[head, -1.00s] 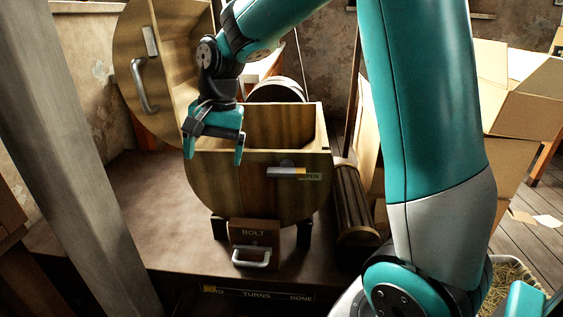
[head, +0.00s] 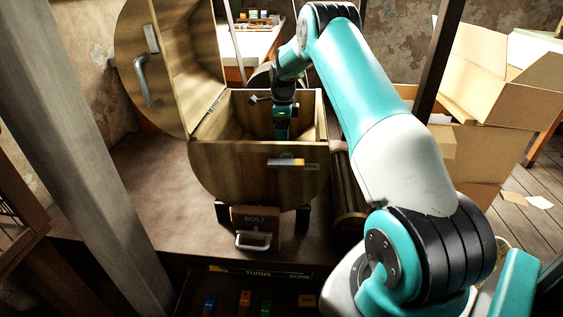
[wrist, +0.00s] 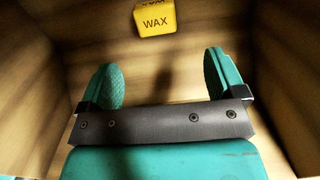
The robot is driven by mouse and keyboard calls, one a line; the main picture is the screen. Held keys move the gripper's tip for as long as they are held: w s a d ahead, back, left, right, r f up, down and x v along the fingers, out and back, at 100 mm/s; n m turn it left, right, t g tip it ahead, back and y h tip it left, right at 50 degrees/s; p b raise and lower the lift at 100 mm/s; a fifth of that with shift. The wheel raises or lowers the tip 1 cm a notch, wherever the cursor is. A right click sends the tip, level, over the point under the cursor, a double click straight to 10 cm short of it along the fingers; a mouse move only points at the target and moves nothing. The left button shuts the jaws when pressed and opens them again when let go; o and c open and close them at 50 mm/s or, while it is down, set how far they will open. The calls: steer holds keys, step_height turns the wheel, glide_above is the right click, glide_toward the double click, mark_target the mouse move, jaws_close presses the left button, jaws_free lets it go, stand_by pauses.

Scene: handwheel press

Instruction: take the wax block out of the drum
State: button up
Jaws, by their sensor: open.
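The wooden drum (head: 240,175) stands on the bench with its lid (head: 190,55) swung up and open at the left. My gripper (head: 282,122) reaches down through the drum's opening. In the wrist view my gripper (wrist: 163,80) is open, its two teal fingers wide apart with nothing between them. The yellow wax block (wrist: 155,17), lettered WAX, lies inside the drum, beyond the fingertips and a little left of their middle. It is apart from the fingers. The drum's front wall hides the block in the head view.
A small box marked BOLT (head: 255,230) with a handle sits below the drum's front. Drum walls (wrist: 285,70) rise close on both sides of my gripper. A wooden post (head: 80,130) stands at the left. Open cardboard boxes (head: 490,130) stand at the right.

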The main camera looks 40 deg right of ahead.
step_height(320, 180, down, 5)
steer(key=shift+r+b, duration=0.1)
steer(key=shift+b, duration=0.3)
steer(key=f, duration=0.1)
steer(key=f+b, duration=0.1)
steer(key=f, duration=0.3)
steer(key=shift+a+f+b, duration=0.2)
steer(key=shift+a+b, duration=0.1)
steer(key=shift+b, duration=0.05)
steer(key=shift+r, duration=0.1)
steer(key=c, duration=1)
